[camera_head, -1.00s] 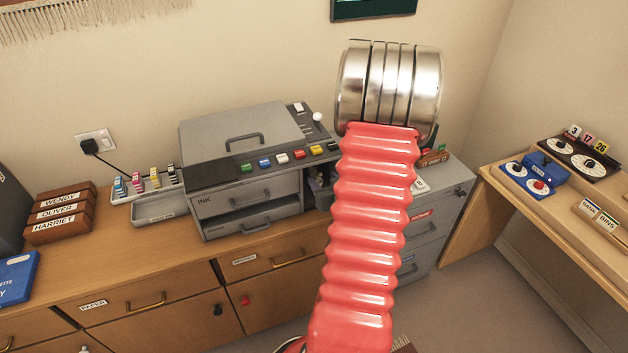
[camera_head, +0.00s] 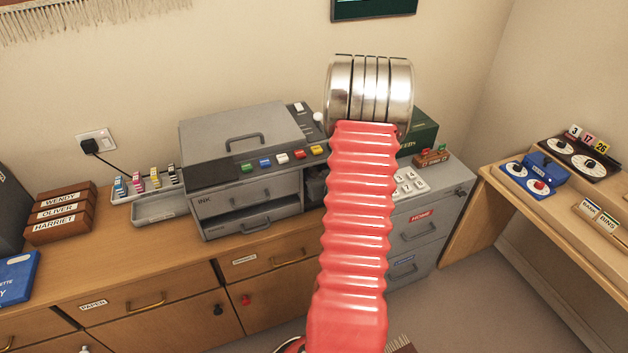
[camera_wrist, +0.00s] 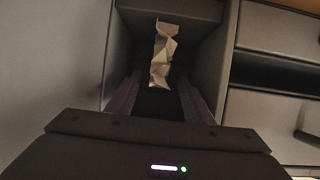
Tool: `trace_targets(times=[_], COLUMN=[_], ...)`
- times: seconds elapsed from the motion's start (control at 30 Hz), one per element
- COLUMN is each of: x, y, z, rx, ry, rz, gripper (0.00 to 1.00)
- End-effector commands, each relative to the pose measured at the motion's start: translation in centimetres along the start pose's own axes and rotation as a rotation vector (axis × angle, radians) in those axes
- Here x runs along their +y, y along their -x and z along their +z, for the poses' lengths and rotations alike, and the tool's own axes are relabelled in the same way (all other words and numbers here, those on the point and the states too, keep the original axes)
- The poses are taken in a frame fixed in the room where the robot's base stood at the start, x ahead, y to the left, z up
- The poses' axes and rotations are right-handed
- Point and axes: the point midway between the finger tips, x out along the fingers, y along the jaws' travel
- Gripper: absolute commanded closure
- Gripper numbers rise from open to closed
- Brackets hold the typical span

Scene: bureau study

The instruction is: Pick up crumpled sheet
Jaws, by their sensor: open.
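The crumpled sheet (camera_wrist: 163,55), pale and creased, stands out in the wrist view inside a dark grey recess (camera_wrist: 205,55). My gripper (camera_wrist: 158,102) is open, with its two dark fingers apart at the mouth of the recess. The sheet appears ahead of and between the fingers, and nothing is held. I cannot tell whether the fingers touch it. In the head view the grey printer (camera_head: 245,130) has an open bay (camera_head: 316,187) at its right end, partly behind my red arm. The sheet and my gripper are hidden there.
The printer stands on a wooden cabinet (camera_head: 100,275). A grey filing cabinet (camera_head: 425,225) with white keys and a green box (camera_head: 422,132) is to the right. Ink trays (camera_head: 155,205) and name blocks (camera_head: 60,212) lie left. A wooden desk (camera_head: 540,215) stands far right.

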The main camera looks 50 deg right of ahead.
Motion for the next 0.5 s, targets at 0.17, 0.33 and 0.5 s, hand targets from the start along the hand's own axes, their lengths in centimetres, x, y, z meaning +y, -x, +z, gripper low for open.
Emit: trace_targets(times=[0.17, 0.33, 0.5], x=[0.0, 0.0, 0.0], y=[-2.0, -2.4, -2.3], z=[0.0, 0.0, 0.0], rx=[0.000, 0.000, 0.000], ry=[-0.001, -0.001, -0.001], rz=[0.000, 0.001, 0.001], gripper=[0.53, 0.53, 0.53])
